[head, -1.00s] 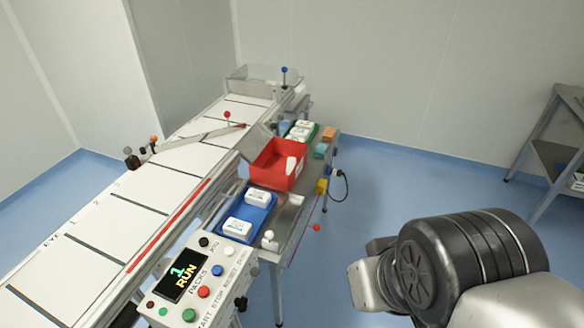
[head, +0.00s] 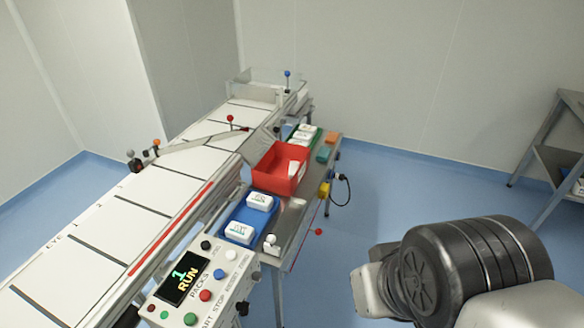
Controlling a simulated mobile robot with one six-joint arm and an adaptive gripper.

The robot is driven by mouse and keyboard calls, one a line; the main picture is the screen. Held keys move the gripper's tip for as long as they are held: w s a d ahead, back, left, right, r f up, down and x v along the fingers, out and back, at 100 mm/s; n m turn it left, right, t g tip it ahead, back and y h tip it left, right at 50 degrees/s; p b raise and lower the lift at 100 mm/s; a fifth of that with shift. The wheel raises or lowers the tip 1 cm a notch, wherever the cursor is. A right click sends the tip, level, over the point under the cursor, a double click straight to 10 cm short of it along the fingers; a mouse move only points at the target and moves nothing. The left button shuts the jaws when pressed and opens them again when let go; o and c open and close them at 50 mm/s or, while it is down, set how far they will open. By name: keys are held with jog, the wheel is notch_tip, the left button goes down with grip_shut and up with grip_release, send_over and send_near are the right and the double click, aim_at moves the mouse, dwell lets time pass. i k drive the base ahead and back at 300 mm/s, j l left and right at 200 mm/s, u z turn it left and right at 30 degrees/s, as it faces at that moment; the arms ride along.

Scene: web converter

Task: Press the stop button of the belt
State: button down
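The control box (head: 245,262) stands at the belt's near right side. Its display (head: 184,277) reads "1" and "RUN". A row of buttons runs along its face: green (head: 190,319), red (head: 205,295), blue (head: 218,273) and white (head: 231,254). Printed labels beside them include START, STOP and RESET; the red button appears to line up with STOP. The white belt (head: 118,222) with dark cross lines runs from the lower left to the back. My arm shows at the lower right, clear of the box. My gripper's fingers are not seen.
A side table (head: 298,222) holds a blue tray (head: 229,217) with white packs, a red bin (head: 262,172) and a green tray. A black knob (head: 242,308) sticks out at the box's right side. Blue floor is open to the right; a grey shelf (head: 552,130) stands far right.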

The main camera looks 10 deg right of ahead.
aim_at(206, 296)
jog(key=j+u, duration=0.1)
jog(key=u, duration=0.25)
jog(key=j+u, duration=0.1)
jog(key=u, duration=0.6)
jog(key=i+j, duration=0.05)
jog(key=i, duration=0.05)
